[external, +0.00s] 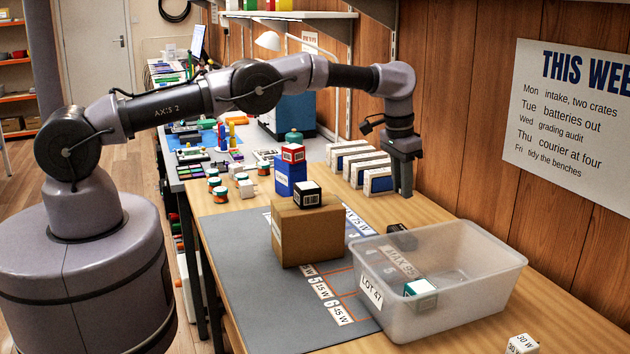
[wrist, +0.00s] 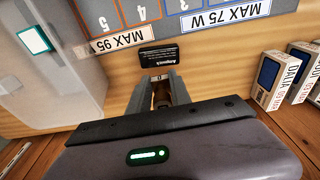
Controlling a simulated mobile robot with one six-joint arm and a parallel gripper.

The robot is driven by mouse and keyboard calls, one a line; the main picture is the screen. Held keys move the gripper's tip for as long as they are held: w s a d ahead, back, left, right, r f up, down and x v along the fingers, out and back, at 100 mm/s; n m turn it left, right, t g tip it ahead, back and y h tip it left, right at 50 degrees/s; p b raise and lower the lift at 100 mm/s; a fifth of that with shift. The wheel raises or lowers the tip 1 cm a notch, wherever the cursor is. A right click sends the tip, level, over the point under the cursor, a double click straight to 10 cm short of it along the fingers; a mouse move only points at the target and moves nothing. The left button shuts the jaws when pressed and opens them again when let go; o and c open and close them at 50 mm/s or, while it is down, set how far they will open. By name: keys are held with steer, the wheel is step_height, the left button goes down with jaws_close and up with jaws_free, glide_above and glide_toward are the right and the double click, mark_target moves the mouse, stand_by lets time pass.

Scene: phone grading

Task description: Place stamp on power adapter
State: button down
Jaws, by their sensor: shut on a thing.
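My gripper (external: 402,190) points down above the wooden table, right of the cardboard box and behind the clear bin. In the wrist view its fingers (wrist: 163,84) are shut on a small brown and dark thing, the stamp (wrist: 162,97), mostly hidden between them. In the external view I cannot make the stamp out. A black power adapter (wrist: 172,55) with small white print lies on the wood just beyond the fingertips in the wrist view. It also shows in the external view (external: 402,238), behind the clear bin and below my gripper. The stamp and adapter look apart.
A clear bin (external: 440,310) marked LOT 47 holds a white and teal block. A grey mat (external: 235,255) with watt labels carries a cardboard box (external: 300,238) with a black cube on top. White boxes (external: 370,172) stand by the wall. A 30 W cube (external: 522,345) sits at front right.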

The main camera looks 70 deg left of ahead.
step_height(320, 180, down, 10)
steer(key=b, duration=0.4)
steer(key=shift+r, duration=0.1)
